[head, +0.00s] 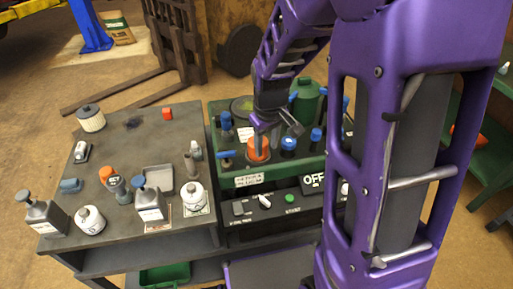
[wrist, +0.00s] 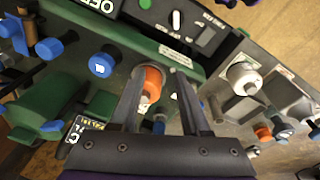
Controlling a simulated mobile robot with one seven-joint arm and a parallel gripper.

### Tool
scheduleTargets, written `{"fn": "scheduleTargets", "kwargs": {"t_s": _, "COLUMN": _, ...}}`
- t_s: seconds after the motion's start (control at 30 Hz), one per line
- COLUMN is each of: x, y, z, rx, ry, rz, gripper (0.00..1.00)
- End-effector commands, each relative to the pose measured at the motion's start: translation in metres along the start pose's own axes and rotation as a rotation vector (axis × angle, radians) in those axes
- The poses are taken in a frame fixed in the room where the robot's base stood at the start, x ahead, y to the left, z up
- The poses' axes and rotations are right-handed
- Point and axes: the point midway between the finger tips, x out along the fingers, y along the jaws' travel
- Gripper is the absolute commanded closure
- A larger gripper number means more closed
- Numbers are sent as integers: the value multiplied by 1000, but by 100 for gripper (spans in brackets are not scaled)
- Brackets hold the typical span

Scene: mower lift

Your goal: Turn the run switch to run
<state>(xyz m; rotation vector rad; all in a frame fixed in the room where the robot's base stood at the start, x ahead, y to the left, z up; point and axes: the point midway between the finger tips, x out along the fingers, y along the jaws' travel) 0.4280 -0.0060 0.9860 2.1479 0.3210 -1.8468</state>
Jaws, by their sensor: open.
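The control panel (head: 268,209) is on the front of the green machine. It carries a white knob (head: 264,201), which looks like the run switch, and a green button (head: 289,198) to its right. The knob lies slanted in the head view. In the wrist view the white knob (wrist: 176,20) stands beyond my fingertips, clear of them. My gripper (head: 274,128) is open above the green machine, behind the panel, over an orange cap (head: 258,149). The orange cap (wrist: 152,83) shows between my fingers in the wrist view, nearer the left finger. I cannot tell whether they touch.
A black sign reading OFF (head: 314,181) is right of the green button. Blue caps (head: 288,145) stand close around my gripper. A grey bench (head: 125,170) on the left holds bottles and small parts. My purple arm hides the machine's right side.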

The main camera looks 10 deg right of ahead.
Motion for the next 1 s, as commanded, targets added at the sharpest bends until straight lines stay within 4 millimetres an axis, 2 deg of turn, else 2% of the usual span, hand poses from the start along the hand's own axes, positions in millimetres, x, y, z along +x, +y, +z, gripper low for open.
{"fn": "scheduleTargets", "kwargs": {"t_s": 0.03, "x": 5, "y": -6, "z": 15, "rx": -50, "ry": -52, "rz": -29, "gripper": 54}}
{"fn": "scheduleTargets", "kwargs": {"t_s": 0.13, "x": 10, "y": -17, "z": 32, "rx": -126, "ry": -112, "rz": -70, "gripper": 54}}
{"fn": "scheduleTargets", "kwargs": {"t_s": 0.27, "x": 18, "y": -22, "z": 40, "rx": -161, "ry": -137, "rz": -88, "gripper": 54}}
{"fn": "scheduleTargets", "kwargs": {"t_s": 0.37, "x": 32, "y": -23, "z": 41, "rx": -162, "ry": -138, "rz": -89, "gripper": 54}}
{"fn": "scheduleTargets", "kwargs": {"t_s": 0.8, "x": 125, "y": -30, "z": 54, "rx": -159, "ry": -138, "rz": -88, "gripper": 54}}
{"fn": "scheduleTargets", "kwargs": {"t_s": 1.0, "x": 161, "y": -32, "z": 59, "rx": -158, "ry": -135, "rz": -87, "gripper": 54}}
